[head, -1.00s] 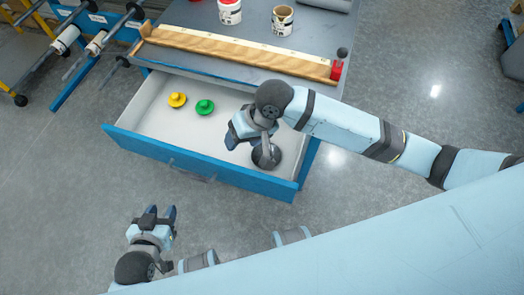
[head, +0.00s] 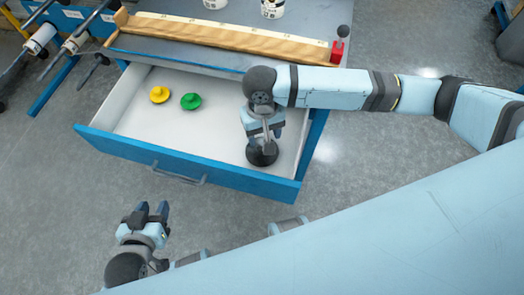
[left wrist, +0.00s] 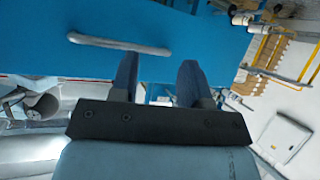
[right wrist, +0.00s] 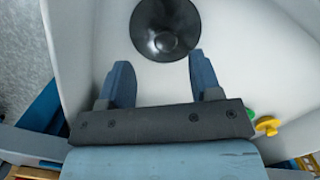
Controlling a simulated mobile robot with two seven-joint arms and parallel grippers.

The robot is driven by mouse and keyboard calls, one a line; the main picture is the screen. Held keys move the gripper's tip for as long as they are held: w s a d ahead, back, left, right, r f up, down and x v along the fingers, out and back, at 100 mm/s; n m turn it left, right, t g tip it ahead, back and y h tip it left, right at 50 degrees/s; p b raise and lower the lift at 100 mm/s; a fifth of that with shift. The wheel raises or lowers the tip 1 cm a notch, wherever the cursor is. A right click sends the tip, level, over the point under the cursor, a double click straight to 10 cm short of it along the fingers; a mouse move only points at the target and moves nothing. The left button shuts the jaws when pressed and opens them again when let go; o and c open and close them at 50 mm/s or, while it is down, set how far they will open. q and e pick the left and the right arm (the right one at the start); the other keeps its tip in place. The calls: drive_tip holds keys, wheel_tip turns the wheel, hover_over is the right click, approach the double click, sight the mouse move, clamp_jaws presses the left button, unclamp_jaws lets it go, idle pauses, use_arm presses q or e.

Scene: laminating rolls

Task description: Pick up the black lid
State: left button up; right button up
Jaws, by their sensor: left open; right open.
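The black lid (head: 262,155) lies at the right end of the open drawer. It is round and dark with a raised middle, partly hidden by my right gripper in the head view. My right gripper (head: 263,140) is over the lid, pointing down, open and empty. In the right wrist view the lid (right wrist: 165,27) is beyond the open fingertips (right wrist: 160,72), apart from them. My left gripper (head: 151,209) is open and empty in front of the drawer. In the left wrist view its fingers (left wrist: 158,72) face the blue drawer front.
A yellow lid (head: 159,95) and a green lid (head: 190,101) lie at the left in the drawer (head: 130,118). The drawer front has a handle (head: 179,176). A wooden ruler bar (head: 230,36) and cans stand on the worktop above. The drawer's middle is clear.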

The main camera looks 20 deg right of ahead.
sight(254, 154)
drive_tip(key=f, duration=0.1)
drive_tip(key=f+b, duration=0.1)
drive_tip(key=f, duration=0.1)
drive_tip(key=f+b, duration=0.1)
drive_tip(key=f, duration=0.1)
drive_tip(key=shift+s+a+f, duration=0.2)
drive_tip(key=shift+s+a, duration=0.05)
drive_tip(key=shift+r, duration=0.1)
drive_tip(key=c, duration=1)
